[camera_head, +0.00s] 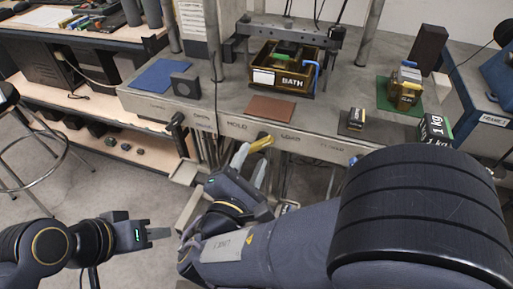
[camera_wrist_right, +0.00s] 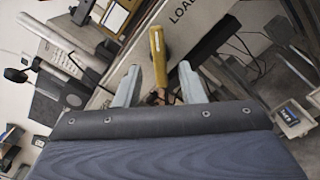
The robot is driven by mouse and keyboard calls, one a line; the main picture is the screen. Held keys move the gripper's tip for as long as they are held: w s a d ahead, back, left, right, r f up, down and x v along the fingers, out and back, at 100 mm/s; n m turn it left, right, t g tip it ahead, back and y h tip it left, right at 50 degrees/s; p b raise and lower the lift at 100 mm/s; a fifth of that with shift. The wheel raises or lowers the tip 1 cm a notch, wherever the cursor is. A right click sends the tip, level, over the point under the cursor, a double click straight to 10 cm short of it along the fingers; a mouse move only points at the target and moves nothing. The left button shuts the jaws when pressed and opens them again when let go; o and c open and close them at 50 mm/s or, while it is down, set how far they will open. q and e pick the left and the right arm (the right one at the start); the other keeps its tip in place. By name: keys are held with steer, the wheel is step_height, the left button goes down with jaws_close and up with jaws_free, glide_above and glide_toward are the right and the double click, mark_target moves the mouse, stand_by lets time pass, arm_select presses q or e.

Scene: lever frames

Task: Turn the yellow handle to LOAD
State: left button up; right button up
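The yellow handle (camera_head: 262,143) sticks out from the front edge of the grey bench, between the HOLD label (camera_head: 237,126) and the LOAD label (camera_head: 290,136). In the right wrist view the handle (camera_wrist_right: 158,55) stands nearly upright in the picture, beside partly cut-off LOAD lettering (camera_wrist_right: 180,12). My right gripper (camera_head: 252,162) is open at the handle. In its wrist view the fingers (camera_wrist_right: 158,85) lie either side of the handle's lower part, with gaps on both sides. My left gripper (camera_head: 160,233) is away at lower left, above the floor, apparently empty; its finger gap is unclear.
On the bench are a brown BATH bin (camera_head: 283,75), a blue mat (camera_head: 158,76), a brown mat (camera_head: 270,108), a green mat (camera_head: 384,94) with an object on it, and 1 kg blocks (camera_head: 434,128). A stool (camera_head: 28,160) stands left. My right arm hides the lower right.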

steer(key=shift+v, duration=1.65)
steer(key=d+f+m+g+h, duration=0.3)
steer(key=d+m+g, duration=0.5)
steer(key=d, duration=0.8)
steer(key=s+d+f+m+g+y, duration=0.65)
steer(key=s+d+m+y, duration=0.2)
steer(key=s+m, duration=0.2)
step_height(320, 180, up, 19)
steer(key=a+m+t+y+p, duration=0.1)
steer(key=m+t+y+p, duration=0.2)
steer(key=p, duration=1.2)
steer(key=m+y, duration=0.1)
steer(key=m, duration=0.2)
steer(key=shift+w, duration=0.15)
